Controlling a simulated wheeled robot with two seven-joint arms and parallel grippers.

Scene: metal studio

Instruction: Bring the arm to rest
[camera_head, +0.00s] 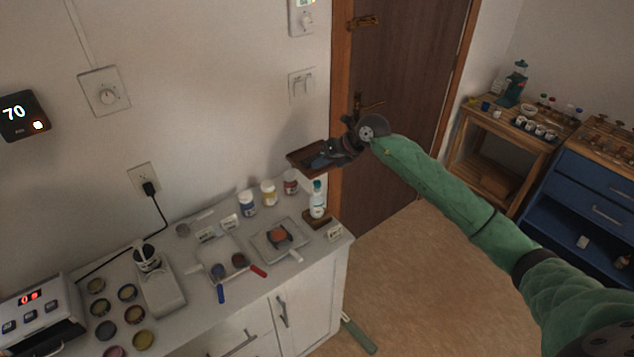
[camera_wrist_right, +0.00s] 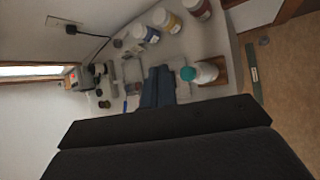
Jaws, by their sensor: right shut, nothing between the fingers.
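My right arm, in a green sleeve, reaches in from the lower right of the head view. Its dark right gripper (camera_head: 318,161) is in the air above the right end of the white cabinet (camera_head: 318,285), near the wall and the door frame. The gripper is shut and empty. In the right wrist view the blue-grey fingers (camera_wrist_right: 158,88) are together, with the cabinet top behind them. My left gripper is not in view.
A white bottle with a teal cap (camera_head: 317,199) stands below the gripper, near several lidded jars (camera_head: 268,193). Small pots (camera_head: 127,293), a scale-like device (camera_head: 160,290) and a tray (camera_head: 278,240) crowd the cabinet top. The brown door (camera_head: 405,90) is behind my arm. The floor (camera_head: 410,280) right of the cabinet is mostly clear.

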